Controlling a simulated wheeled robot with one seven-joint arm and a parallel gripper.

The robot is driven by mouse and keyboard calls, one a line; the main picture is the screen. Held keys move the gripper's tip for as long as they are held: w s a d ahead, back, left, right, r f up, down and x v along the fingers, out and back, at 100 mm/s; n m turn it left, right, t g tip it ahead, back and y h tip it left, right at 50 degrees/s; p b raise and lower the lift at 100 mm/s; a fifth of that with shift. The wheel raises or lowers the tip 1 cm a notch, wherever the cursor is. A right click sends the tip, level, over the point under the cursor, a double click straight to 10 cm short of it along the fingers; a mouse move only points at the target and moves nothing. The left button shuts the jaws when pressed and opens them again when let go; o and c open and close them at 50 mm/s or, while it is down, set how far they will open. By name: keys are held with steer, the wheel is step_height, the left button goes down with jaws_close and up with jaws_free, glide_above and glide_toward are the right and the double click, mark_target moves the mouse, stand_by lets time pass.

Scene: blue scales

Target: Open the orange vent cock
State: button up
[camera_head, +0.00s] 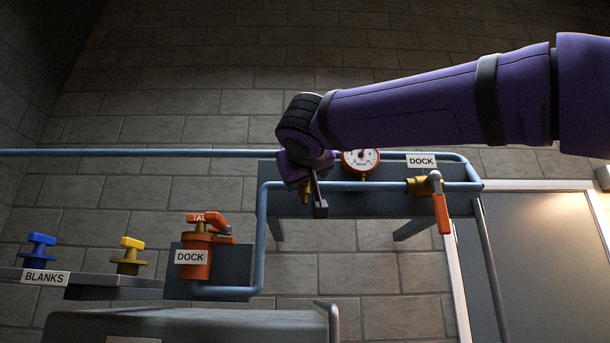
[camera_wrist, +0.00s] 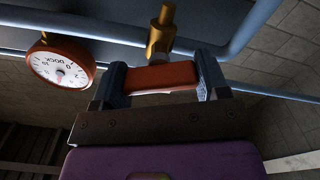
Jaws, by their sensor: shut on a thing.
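The orange vent cock shows in the wrist view as a brass body (camera_wrist: 160,36) on the blue pipe with an orange lever (camera_wrist: 160,77). In the head view only a bit of its brass (camera_head: 304,193) shows; my gripper hides the lever. My gripper (camera_head: 318,203) is at the cock, left of the gauge. In the wrist view its two fingers (camera_wrist: 161,84) are shut on the orange lever, one at each end. The lever lies across the picture, close below the brass body.
A red-rimmed gauge (camera_head: 361,162) is close beside my gripper and also shows in the wrist view (camera_wrist: 60,64). Another brass valve (camera_head: 420,186) with a hanging orange lever (camera_head: 441,213) is on the right. An orange dock fitting (camera_head: 197,255) and blue (camera_head: 41,245) and yellow (camera_head: 130,255) blanks stand lower left.

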steer(key=n, duration=1.3)
steer(key=shift+a+f, duration=0.1)
steer(key=shift+f, duration=0.05)
stand_by(0.6)
steer(key=o, duration=0.9)
steer(key=shift+o, duration=0.2)
steer(key=s, duration=1)
steer(key=shift+s+a, duration=0.2)
steer(key=shift+s, duration=0.2)
